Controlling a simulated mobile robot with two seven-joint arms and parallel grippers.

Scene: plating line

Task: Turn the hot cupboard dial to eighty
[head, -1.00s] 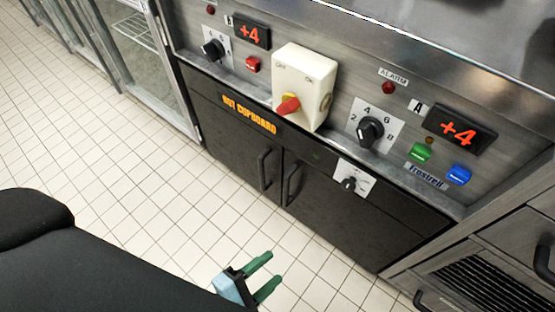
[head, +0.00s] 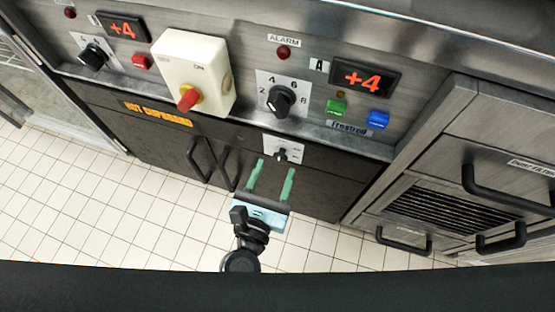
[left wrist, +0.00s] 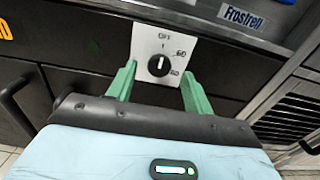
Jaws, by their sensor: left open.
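The hot cupboard dial (head: 282,155) is a small black knob on a white plate (head: 297,150), on the dark cupboard front under the control panel. In the left wrist view the dial (left wrist: 159,65) has its white mark pointing up toward OFF, with numbers on the plate's right side. My left gripper (head: 271,172) is open, its green fingers pointing at the dial plate. In the left wrist view the fingers (left wrist: 157,80) stand either side of the dial, apart from it, with nothing between them. My right gripper is not in view.
The orange hot cupboard label (head: 158,114) is left of the dial. Above are a larger black dial (head: 281,100), a white switch box (head: 192,72) with a red knob, and green (head: 336,107) and blue (head: 378,120) buttons. Cupboard handles (head: 201,160) stick out at left. Drawers stand at right.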

